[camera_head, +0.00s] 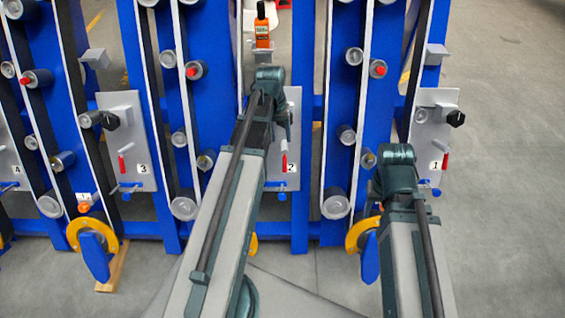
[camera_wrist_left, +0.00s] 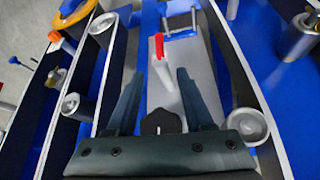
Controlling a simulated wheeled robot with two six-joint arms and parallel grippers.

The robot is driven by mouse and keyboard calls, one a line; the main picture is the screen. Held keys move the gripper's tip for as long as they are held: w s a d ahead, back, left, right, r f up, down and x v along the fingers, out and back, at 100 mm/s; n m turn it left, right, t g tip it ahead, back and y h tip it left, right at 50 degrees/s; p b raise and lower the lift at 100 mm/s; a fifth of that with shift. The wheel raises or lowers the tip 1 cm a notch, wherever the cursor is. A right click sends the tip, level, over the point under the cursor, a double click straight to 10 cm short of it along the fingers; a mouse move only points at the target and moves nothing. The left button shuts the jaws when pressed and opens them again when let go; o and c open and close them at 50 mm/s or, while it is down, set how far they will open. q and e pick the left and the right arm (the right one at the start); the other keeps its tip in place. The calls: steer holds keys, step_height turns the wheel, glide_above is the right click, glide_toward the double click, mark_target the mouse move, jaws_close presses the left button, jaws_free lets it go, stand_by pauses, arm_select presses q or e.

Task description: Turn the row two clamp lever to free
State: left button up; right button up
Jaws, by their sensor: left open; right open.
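The row two clamp lever (camera_head: 284,163) is a small red handle on the grey plate marked 2 (camera_head: 292,115), partly hidden behind my left arm. In the left wrist view the red lever (camera_wrist_left: 159,46) stands out from the plate, beyond and between the fingertips. My left gripper (camera_wrist_left: 159,75) is open and empty, its two fingers spread on either side of the plate. A black knob (camera_wrist_left: 162,121) sits between the finger bases. My right gripper (camera_head: 395,158) is in front of the chassis, left of the plate marked 1; its fingers are hidden.
Plates marked 3 (camera_head: 135,140) and 1 (camera_head: 436,135) carry similar red levers and black knobs. Blue posts, belts and grey rollers (camera_head: 335,205) crowd both sides of plate two. An orange bottle (camera_head: 262,28) stands above it. Open floor (camera_head: 510,180) lies at right.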

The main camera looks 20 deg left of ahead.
mark_target(284, 158)
arm_select(q)
steer(key=f+b, duration=0.4)
steer(key=d+f+b, duration=0.1)
steer(key=f+b, duration=0.8)
steer(key=shift+w+d+f, duration=0.2)
steer(key=shift+d+f, duration=0.1)
steer(key=shift+f, duration=0.05)
jaws_close()
stand_by(1.1)
